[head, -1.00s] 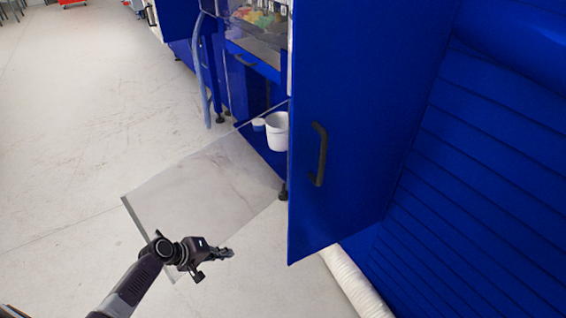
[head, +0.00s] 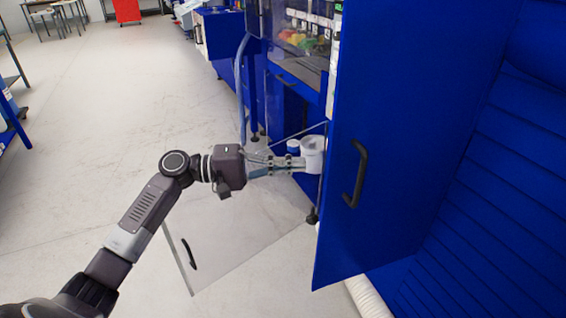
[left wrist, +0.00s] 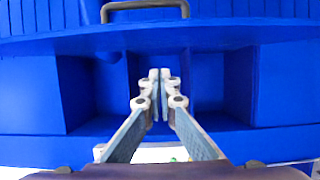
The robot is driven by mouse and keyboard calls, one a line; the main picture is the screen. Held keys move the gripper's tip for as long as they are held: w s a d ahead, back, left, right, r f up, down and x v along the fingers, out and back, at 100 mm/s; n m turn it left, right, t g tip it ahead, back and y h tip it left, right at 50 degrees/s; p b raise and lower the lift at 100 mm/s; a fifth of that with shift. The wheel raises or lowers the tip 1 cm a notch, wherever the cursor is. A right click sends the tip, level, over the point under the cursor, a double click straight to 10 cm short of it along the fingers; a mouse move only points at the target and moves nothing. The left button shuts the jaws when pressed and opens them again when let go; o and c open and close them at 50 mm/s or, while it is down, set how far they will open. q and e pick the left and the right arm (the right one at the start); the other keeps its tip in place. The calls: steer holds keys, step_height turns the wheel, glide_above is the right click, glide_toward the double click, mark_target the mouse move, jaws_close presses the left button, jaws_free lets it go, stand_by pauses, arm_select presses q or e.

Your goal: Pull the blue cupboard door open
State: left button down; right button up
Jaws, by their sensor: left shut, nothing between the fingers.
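A large blue door (head: 410,120) with a black handle (head: 356,173) stands on the right in the head view, its near edge angled towards me. In the left wrist view the shut fingertips (left wrist: 160,76) point into a blue recess, below a grey bar handle (left wrist: 145,8). My right gripper is not in view.
A clear panel (head: 232,245) with a black handle juts out low, under my left arm. A blue-lidded container (head: 293,146) is beside the cup. A pale hose (head: 239,95) hangs at the cabinet. Open floor (head: 120,110) lies to the left.

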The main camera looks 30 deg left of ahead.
arm_select(q)
steer(key=d+p, duration=0.3)
steer(key=d, duration=0.4)
steer(key=shift+s, duration=0.1)
steer(key=shift+d, duration=0.1)
